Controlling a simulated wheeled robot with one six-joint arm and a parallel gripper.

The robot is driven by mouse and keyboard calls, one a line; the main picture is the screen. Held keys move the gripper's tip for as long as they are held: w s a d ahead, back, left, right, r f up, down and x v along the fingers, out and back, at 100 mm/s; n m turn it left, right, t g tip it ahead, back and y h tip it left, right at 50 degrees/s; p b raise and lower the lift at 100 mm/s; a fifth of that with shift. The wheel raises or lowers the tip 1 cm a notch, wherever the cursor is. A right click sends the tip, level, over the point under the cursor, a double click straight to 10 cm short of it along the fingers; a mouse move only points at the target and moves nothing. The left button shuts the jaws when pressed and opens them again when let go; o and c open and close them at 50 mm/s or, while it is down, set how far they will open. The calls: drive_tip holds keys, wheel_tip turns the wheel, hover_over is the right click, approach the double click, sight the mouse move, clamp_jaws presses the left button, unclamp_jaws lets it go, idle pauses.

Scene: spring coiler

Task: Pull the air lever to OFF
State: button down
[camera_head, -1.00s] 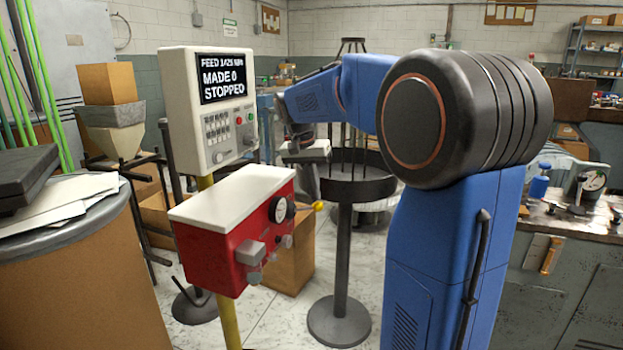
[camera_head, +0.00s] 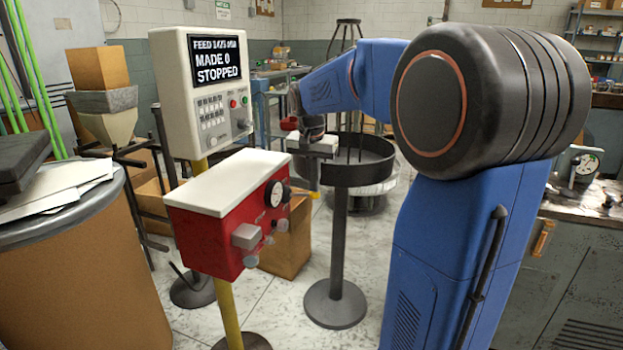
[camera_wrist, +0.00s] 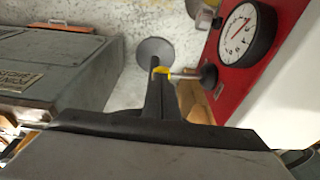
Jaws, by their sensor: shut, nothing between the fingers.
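The gauge (camera_wrist: 246,34) shows at upper right there. No OFF marking is readable.
A display panel (camera_head: 172,80) reading "MADE 0 STOPPED" stands behind the box. A dark round tray on a stand (camera_head: 341,178) is close behind my gripper. A cardboard box (camera_head: 288,250) sits below. A brown drum (camera_head: 85,275) fills the left front.

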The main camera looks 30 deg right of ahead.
drive_tip(key=shift+s+d+f+t+y, duration=0.2)
drive_tip(key=shift+s+f+t+y, duration=0.15)
drive_tip(key=shift+f+t, duration=0.25)
drive_tip(key=shift+s+d+f+t+y, duration=0.2)
drive_tip(key=shift+f+t+y, duration=0.2)
drive_tip(key=shift+f, duration=0.25)
drive_tip(key=f, duration=0.3)
drive_tip(key=shift+s+d+f, duration=0.25)
drive_tip(key=shift+s+f, duration=0.1)
drive_tip(key=shift+f, duration=0.25)
drive_tip(key=shift+s, duration=0.1)
drive_tip(key=s+d+r, duration=0.2)
drive_tip(key=s+r, duration=0.5)
drive_tip(key=r, duration=0.5)
drive_tip(key=shift+d+r, duration=0.15)
drive_tip(key=shift+d, duration=0.05)
